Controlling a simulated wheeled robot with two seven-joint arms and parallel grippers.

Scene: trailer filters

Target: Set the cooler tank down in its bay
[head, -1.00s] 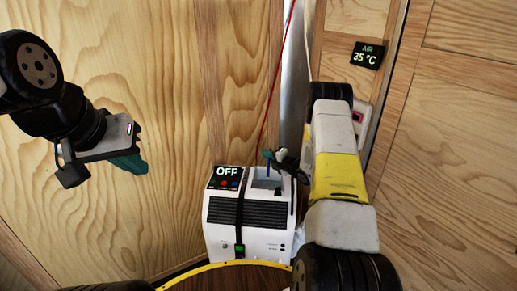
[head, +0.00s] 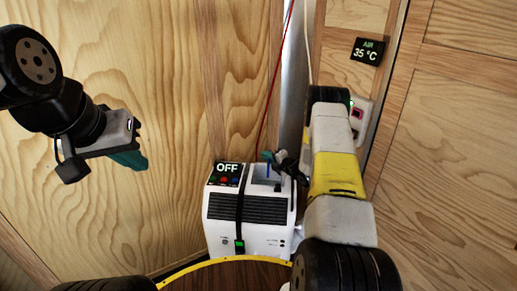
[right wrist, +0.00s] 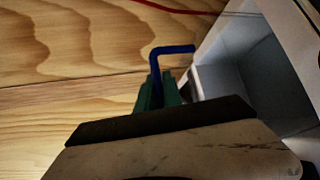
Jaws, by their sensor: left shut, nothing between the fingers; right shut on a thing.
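The white cooler unit (head: 225,238) stands by the wood wall, its display reading OFF. Its open bay (head: 266,184) is in the top right; the right wrist view shows the hollow bay (right wrist: 262,85) at the right. My right gripper (head: 268,157) is above the bay, shut on a blue bent handle (right wrist: 172,49), which I take as the cooler tank's. The handle rises between the green fingers. The tank's body is not clearly visible, so I cannot tell how deep it sits. My left gripper (head: 133,160) is shut and empty, left of the cooler, well apart from it.
A black strap (head: 239,215) runs down the cooler's front. A red cord (head: 270,105) and a silver pipe (head: 293,90) rise behind it. A yellow-rimmed brown round surface (head: 230,275) lies in front. Wood walls enclose the corner.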

